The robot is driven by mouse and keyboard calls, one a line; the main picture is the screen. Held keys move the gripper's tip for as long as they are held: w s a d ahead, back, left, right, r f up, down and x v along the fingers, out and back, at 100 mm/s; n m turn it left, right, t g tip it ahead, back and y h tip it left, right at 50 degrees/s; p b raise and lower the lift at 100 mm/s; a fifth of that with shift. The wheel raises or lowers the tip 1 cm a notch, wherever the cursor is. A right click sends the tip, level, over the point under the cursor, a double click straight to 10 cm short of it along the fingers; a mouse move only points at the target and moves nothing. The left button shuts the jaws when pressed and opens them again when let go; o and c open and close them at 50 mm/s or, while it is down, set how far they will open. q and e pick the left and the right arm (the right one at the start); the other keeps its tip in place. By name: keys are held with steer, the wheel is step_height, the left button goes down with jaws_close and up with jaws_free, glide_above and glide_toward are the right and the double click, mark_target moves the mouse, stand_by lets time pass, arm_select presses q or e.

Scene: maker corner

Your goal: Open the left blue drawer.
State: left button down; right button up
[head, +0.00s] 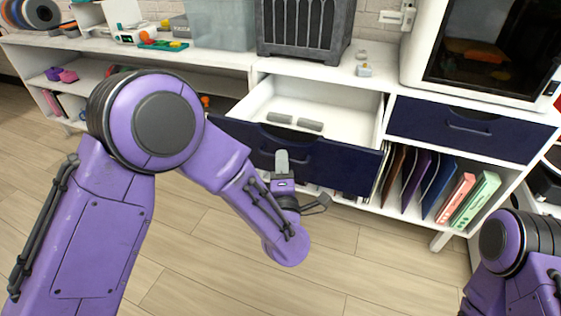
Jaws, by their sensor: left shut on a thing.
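The left blue drawer (340,166) is pulled out from the white cabinet, and its white inside shows. Two small grey pieces (294,121) lie in it, near its front. My left gripper (283,165) is at the drawer's dark blue front, near the middle, shut on the drawer's handle, which is mostly hidden behind the fingers. The right blue drawer (455,129) is shut, with its handle visible. My right arm shows at the lower right, but its gripper is out of view.
A dark grey ribbed crate (303,28) and a white machine with a dark window (487,50) stand on the cabinet top. Upright folders and books (436,188) fill the shelf below the drawers. The wooden floor in front is clear.

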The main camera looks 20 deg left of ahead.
arm_select(q)
steer(key=c, duration=1.2)
jaws_free()
steer(key=shift+d, duration=0.1)
steer(key=v, duration=1)
steer(key=shift+s, duration=0.25)
steer(key=shift+d, duration=0.1)
